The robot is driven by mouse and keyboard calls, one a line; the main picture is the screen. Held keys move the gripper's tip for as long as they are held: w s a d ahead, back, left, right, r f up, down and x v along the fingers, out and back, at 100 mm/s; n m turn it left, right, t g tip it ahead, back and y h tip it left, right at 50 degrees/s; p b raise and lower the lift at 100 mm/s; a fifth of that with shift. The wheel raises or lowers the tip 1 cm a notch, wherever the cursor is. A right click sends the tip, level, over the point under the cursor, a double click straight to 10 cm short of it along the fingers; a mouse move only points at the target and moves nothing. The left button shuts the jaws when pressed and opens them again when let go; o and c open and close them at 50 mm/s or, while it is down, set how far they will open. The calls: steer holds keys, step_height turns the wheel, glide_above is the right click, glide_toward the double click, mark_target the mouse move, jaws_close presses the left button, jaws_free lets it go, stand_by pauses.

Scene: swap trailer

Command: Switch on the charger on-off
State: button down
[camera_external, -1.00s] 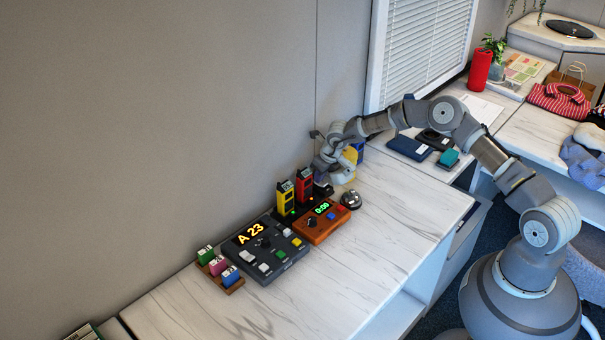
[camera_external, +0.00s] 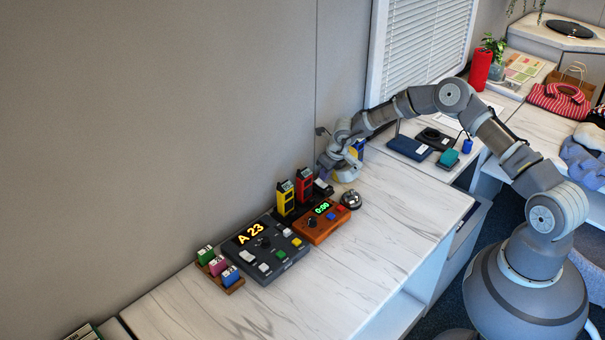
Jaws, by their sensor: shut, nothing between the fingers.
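The charger (camera_external: 285,217) is a dark base against the wall, with a yellow handset (camera_external: 285,198) and a red handset (camera_external: 304,186) standing upright in it. At its right end is a small dark part with a pale top (camera_external: 323,188), which looks like the on-off switch; its position is too small to tell. My gripper (camera_external: 326,174) is shut and empty, just above and behind that part, and appears apart from it. Its fingertips are small and hard to make out.
A dark control panel (camera_external: 280,262) reading A 23 and a wooden tray of small blocks (camera_external: 237,287) lie left. A blue-yellow object (camera_external: 359,150) stands behind my gripper. The counter's front is clear.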

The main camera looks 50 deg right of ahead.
mark_target(317, 180)
steer(key=p+v, duration=0.4)
steer(key=v, duration=0.7)
steer(key=shift+r, duration=0.35)
steer(key=shift+w, duration=0.7)
steer(key=shift+a, duration=0.1)
steer(key=b+x, duration=0.5)
steer(key=x, duration=0.8)
steer(key=shift+f, duration=0.15)
steer(key=shift+w+f+b, duration=0.1)
steer(key=shift+f+b, duration=0.2)
steer(key=shift+b, duration=0.05)
